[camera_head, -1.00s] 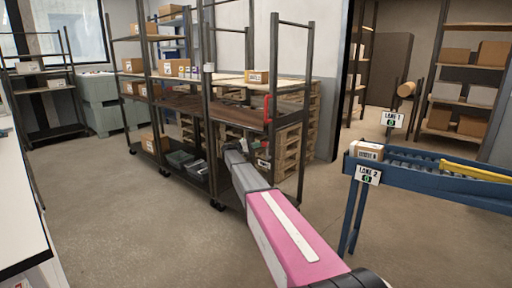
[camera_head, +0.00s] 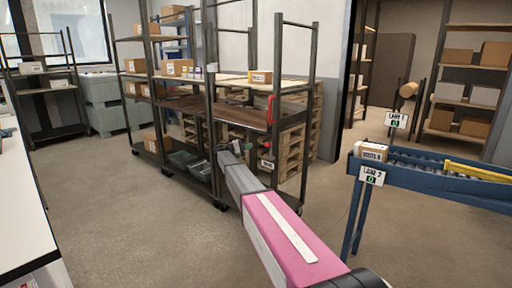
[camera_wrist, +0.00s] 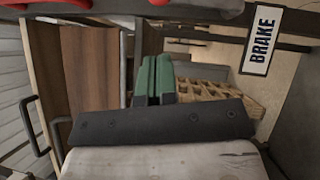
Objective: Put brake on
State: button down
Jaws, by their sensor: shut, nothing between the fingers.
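A dark-framed shelf cart (camera_head: 213,110) on wheels stands ahead of me. A red handle (camera_head: 270,108) is on its right upright. A white label (camera_head: 266,164) hangs low on the cart; the wrist view shows a white "BRAKE" sign (camera_wrist: 262,40) at upper right. My gripper (camera_wrist: 154,62), with green fingers, is shut and empty, to the left of and apart from the sign. In the head view it reaches the cart's lower front (camera_head: 224,148).
Wooden pallets (camera_head: 297,140) are stacked behind the cart. A blue roller conveyor (camera_head: 440,183) with a box (camera_head: 372,152) stands at right. A white counter (camera_head: 22,205) is at left. The floor between counter and cart is clear.

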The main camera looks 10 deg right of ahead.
jog(key=a, duration=0.6)
jog(key=shift+a+f, duration=0.3)
jog(key=s+d+f+y, duration=0.25)
jog(key=s+f, duration=0.25)
jog(key=s, duration=0.5)
jog(key=s+d+f+y, duration=0.1)
jog(key=s+f+y, duration=0.4)
jog(key=s, duration=0.4)
jog(key=s+d+f+y, duration=0.2)
jog(key=s+f, duration=0.4)
jog(key=s, duration=0.4)
jog(key=s+a+f+y, duration=0.1)
jog(key=s+a+y, duration=0.1)
jog(key=s, duration=0.6)
jog(key=s+a+f+m+y, duration=0.1)
jog(key=s+y, duration=0.3)
jog(key=s, duration=0.5)
jog(key=s+a+f+m+y, duration=0.1)
jog(key=s+a+y, duration=0.3)
jog(key=s, duration=0.4)
jog(key=shift+s+f, duration=0.2)
jog(key=shift+f, duration=0.55)
